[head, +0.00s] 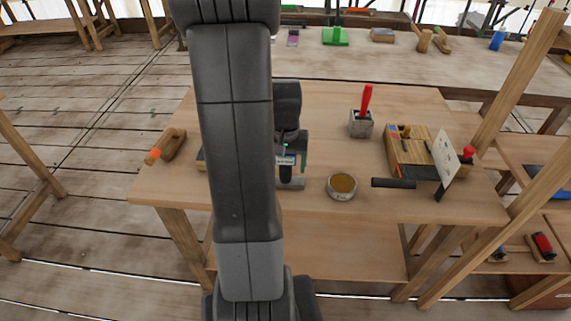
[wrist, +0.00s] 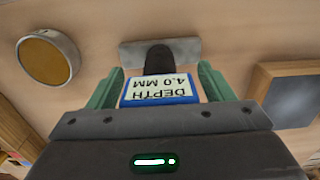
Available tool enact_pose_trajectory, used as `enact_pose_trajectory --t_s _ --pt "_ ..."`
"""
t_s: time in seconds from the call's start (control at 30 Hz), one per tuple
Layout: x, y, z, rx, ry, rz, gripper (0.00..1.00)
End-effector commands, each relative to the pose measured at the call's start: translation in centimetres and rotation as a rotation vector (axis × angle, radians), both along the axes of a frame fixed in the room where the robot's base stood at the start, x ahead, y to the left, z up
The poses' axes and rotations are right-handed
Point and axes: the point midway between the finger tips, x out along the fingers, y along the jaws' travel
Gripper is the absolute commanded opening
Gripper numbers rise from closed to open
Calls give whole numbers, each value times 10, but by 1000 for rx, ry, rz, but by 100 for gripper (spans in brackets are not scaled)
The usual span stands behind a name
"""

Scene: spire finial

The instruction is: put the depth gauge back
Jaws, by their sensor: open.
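The depth gauge (wrist: 160,92) has a blue body with a white label reading "DEPTH 4.0 MM", a dark stem and a flat grey plate at its far end. In the head view the gauge (head: 287,161) is on the workbench beside my arm, partly hidden by it. My gripper (wrist: 158,76) is open, with one green finger on each side of the gauge's body. In the head view my gripper (head: 291,166) is low over the bench. I cannot tell whether either finger touches the gauge.
A round tin (head: 342,187) stands just right of the gauge. A grey block with a red handle (head: 361,122), a wooden rack (head: 408,150), a leaning card (head: 445,157) and a black bar (head: 393,183) are farther right. A wooden tool (head: 172,145) lies left.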

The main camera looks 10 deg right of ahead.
Motion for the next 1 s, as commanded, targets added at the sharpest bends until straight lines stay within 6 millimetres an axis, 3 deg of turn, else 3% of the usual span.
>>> enact_pose_trajectory --t_s 0.3,0.5,0.7,1.0 --pt "1 0 67 -1 -8 0 74" --pt "1 0 100 -1 -4 0 74" --pt "0 0 114 -1 -3 0 74" --pt "0 0 115 0 -1 0 74"
